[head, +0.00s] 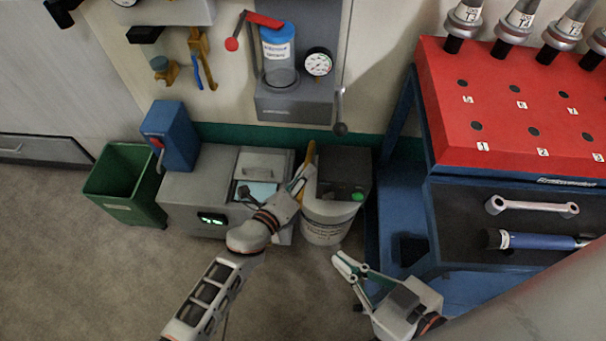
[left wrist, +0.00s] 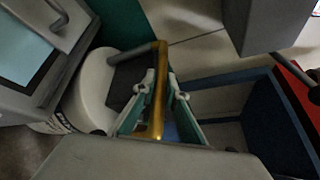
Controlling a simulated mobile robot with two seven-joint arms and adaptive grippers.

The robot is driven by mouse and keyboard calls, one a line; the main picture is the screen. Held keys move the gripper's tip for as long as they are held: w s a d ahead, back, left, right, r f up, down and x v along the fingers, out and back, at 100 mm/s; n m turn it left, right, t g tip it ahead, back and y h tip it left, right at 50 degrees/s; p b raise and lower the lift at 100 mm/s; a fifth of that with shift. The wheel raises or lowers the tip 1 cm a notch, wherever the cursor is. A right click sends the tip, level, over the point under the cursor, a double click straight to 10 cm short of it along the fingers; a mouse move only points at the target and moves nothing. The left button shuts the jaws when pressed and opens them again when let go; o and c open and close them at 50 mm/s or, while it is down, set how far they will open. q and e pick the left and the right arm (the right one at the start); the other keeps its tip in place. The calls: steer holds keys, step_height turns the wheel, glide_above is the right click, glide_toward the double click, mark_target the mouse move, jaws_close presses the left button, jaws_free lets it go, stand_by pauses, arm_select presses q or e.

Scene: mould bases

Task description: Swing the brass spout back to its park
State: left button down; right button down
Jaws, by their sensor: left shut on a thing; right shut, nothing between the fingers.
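The brass spout (head: 309,156) is a thin golden tube beside the white bucket (head: 327,230) and the grey unit with a green button. In the left wrist view the brass spout (left wrist: 157,100) shows as a bent bar running between my fingers, its far end turned to the left. My left gripper (head: 303,180) is shut on the spout; in the left wrist view its two green fingers (left wrist: 161,88) flank the tube. The spout's lower part is partly hidden by the gripper in the head view. My right gripper (head: 345,263) is shut and empty, low and right of the bucket.
A grey machine (head: 190,190) with a lit display stands left of the bucket, beside a green bin (head: 120,185). A blue cart (head: 400,205) with a red tool rack (head: 510,110) stands on the right. A wall unit with a gauge (head: 318,63) hangs above.

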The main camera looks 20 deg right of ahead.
arm_select(q)
steer(key=c, duration=2)
jaws_free()
steer(key=shift+c, duration=0.2)
steer(key=shift+s+a, duration=0.25)
steer(key=shift+a, duration=0.2)
steer(key=v, duration=1.1)
steer(key=shift+s+d+r, duration=0.1)
steer(key=shift+s+r, duration=0.05)
